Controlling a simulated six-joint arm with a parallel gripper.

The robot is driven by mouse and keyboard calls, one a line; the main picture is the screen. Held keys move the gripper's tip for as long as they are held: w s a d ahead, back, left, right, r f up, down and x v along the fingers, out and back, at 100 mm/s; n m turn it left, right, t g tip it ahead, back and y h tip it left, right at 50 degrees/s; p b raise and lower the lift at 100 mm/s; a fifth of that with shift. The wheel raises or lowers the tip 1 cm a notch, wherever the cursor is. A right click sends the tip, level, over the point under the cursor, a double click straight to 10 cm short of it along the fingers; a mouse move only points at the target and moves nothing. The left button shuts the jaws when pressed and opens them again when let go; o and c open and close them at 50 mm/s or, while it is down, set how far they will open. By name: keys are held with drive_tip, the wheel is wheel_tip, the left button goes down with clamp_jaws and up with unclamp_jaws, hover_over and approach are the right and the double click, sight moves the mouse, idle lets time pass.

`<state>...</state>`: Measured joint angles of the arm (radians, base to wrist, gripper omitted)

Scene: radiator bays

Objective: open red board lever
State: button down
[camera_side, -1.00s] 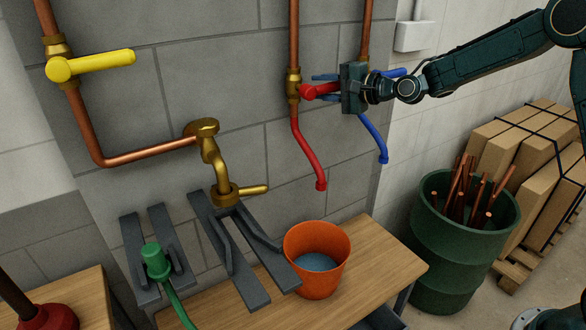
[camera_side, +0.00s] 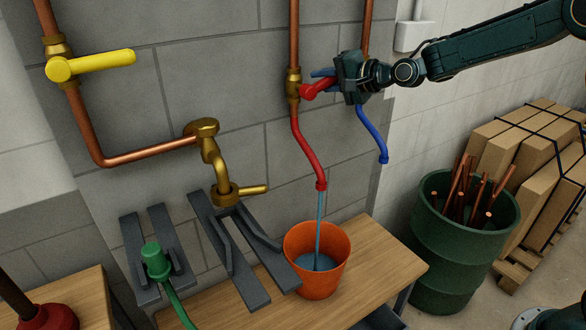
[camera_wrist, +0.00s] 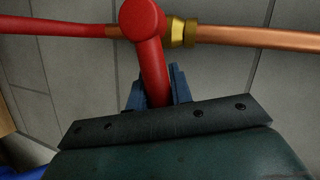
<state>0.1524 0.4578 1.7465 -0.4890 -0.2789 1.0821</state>
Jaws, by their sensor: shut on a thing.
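The red lever (camera_side: 319,89) sits on the brass valve (camera_side: 293,84) of a copper pipe on the grey block wall. It is tilted, with its free end raised to the right. My gripper (camera_side: 332,80) is shut on the lever near its free end. In the wrist view the blue fingers (camera_wrist: 158,88) stand on both sides of the red lever (camera_wrist: 142,30). The red spout (camera_side: 309,150) runs down from the valve, and a stream of water (camera_side: 319,215) falls from it into the orange bucket (camera_side: 304,246). The bucket holds some water.
A blue spout (camera_side: 373,133) hangs just right of my gripper; its lever is mostly hidden. A yellow lever (camera_side: 92,65) and a brass tap (camera_side: 223,170) are to the left. A green barrel (camera_side: 450,255) with copper pipes and stacked boxes (camera_side: 530,165) stand at the right.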

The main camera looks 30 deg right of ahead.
drive_tip(key=shift+a+r+n+g+h, duration=0.25)
drive_tip(key=shift+r+n+h, duration=0.35)
drive_tip(key=shift+n, duration=0.25)
drive_tip(key=shift+a+r+n+g+h, duration=0.15)
drive_tip(key=shift+a+r+n+h, duration=0.1)
drive_tip(key=shift+r+n+h, duration=0.5)
drive_tip(key=shift+f, duration=0.15)
drive_tip(key=c, duration=1.3)
unclamp_jaws()
drive_tip(key=shift+o, duration=0.2)
drive_tip(key=v, duration=1.3)
drive_tip(key=shift+s+d, duration=0.2)
drive_tip(key=shift+s, duration=0.15)
